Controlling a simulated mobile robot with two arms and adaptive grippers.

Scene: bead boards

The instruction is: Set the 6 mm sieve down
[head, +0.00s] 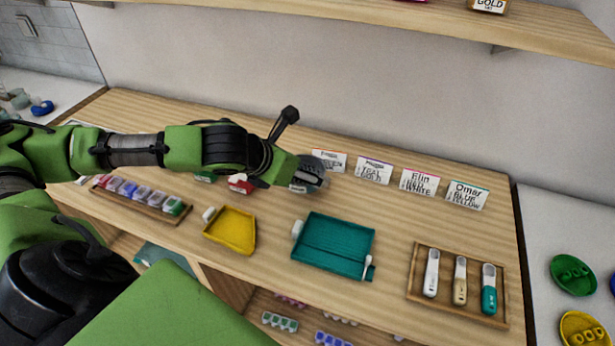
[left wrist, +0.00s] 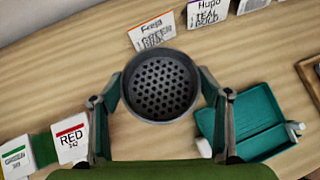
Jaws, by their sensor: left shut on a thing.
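The sieve is a round dark grey cup with a floor of round holes. It shows in the left wrist view (left wrist: 160,86) and, partly hidden, in the head view (head: 314,166). I cannot read a size on it. My left gripper (head: 306,176) is shut on it, with one finger on each side of the rim in the left wrist view (left wrist: 161,84). The sieve is over the back middle of the wooden worktop (head: 390,225), just in front of the name cards. I cannot tell whether it touches the wood. My right gripper is not in view.
Name cards for Freja (head: 330,160), Hugo (head: 374,170), Elin (head: 420,182) and Omar (head: 467,195) stand along the back. A yellow tray (head: 232,230), a teal tray (head: 325,228) and a wooden tray (head: 452,316) with three scoop-like tools lie in front. A red bin (left wrist: 70,141) is left of the gripper.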

